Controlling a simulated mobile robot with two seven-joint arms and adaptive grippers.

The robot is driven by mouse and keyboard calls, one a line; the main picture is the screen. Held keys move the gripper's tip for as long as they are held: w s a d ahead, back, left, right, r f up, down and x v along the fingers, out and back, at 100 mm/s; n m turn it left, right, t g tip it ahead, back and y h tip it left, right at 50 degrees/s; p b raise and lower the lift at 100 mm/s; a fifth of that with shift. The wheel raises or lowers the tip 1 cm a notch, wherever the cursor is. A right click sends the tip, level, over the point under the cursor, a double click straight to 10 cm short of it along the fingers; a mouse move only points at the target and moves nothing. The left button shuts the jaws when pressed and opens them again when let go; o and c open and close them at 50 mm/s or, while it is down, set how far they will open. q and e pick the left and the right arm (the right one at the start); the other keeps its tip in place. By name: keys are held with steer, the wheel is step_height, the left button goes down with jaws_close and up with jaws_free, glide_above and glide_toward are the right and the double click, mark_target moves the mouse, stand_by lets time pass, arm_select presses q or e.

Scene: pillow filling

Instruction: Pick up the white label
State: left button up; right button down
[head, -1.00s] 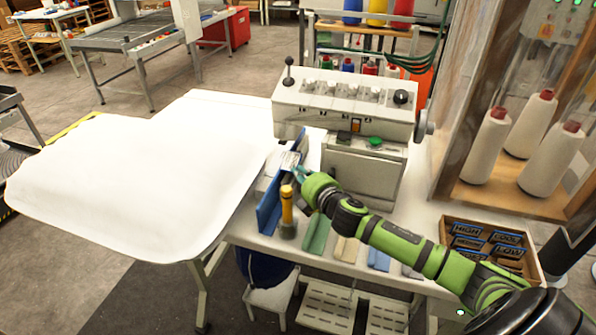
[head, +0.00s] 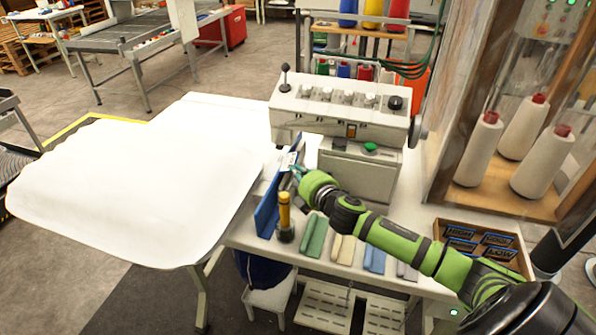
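A small white piece that looks like the white label (head: 291,159) shows at the fingertips of my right gripper (head: 292,172), beside the top of an upright blue panel (head: 268,208). My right arm comes in from the lower right, and the gripper is in front of the white machine. The fingers are small and partly hidden by my wrist, so I cannot tell whether they are open or shut on the label. My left gripper is not in view.
A yellow-topped post (head: 285,212) stands just below the gripper. Green (head: 314,235), cream and blue folded pieces lie along the front edge. The white machine (head: 360,170) stands behind, and a wooden box (head: 478,262) of tags is at right.

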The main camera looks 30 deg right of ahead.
steer(key=r+p+v, duration=0.2)
steer(key=p+v, duration=0.4)
steer(key=v, duration=0.8)
steer(key=shift+r, duration=0.1)
